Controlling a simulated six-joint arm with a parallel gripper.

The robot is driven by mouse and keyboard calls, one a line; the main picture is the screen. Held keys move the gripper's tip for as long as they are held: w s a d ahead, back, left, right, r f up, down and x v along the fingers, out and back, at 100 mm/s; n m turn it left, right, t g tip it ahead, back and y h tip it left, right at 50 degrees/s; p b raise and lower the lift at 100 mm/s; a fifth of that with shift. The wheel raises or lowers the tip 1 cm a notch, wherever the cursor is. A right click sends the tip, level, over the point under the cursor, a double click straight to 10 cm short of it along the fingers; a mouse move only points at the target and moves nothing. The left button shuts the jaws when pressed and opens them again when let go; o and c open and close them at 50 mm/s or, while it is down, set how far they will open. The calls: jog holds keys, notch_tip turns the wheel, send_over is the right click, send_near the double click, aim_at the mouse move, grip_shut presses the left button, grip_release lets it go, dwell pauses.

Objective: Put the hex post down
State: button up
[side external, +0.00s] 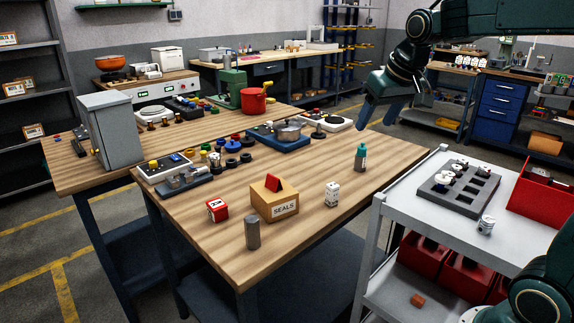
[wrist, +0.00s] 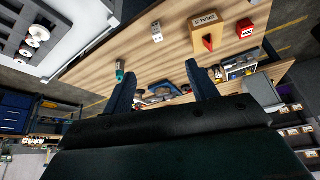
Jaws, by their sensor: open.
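A grey post (side external: 252,232), which looks like the hex post, stands upright on the wooden table (side external: 300,232) near its front corner in the side view. It stands just in front of the SEALS box (side external: 275,198), with a small gap. I cannot make the post out in the wrist view. My gripper (side external: 381,118) is open and empty, high above the far right part of the table and well away from the post. Its two spread fingers also show in the wrist view (wrist: 160,74), with nothing between them.
A red block (side external: 217,209), a white block (side external: 332,194) and a teal-capped bottle (side external: 361,157) stand on the table. A pot on a blue base (side external: 278,140) and several small parts sit farther back. A white cart (side external: 405,207) with a grey tray stands to the right.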

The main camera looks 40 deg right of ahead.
jog(key=s+a+f+n, duration=0.1)
jog(key=s+a+f, duration=0.1)
jog(key=s, duration=0.4)
jog(key=s+a+f+n+y, duration=0.1)
jog(key=s+a+f, duration=0.1)
jog(key=s+a, duration=0.2)
jog(key=s+a+f+n, duration=0.1)
jog(key=s+a, duration=0.3)
jog(key=s, duration=0.5)
jog(key=shift+s+f+n+t+y, duration=0.15)
jog(key=shift+f+n+t+y, duration=0.15)
jog(key=shift+f+n, duration=0.1)
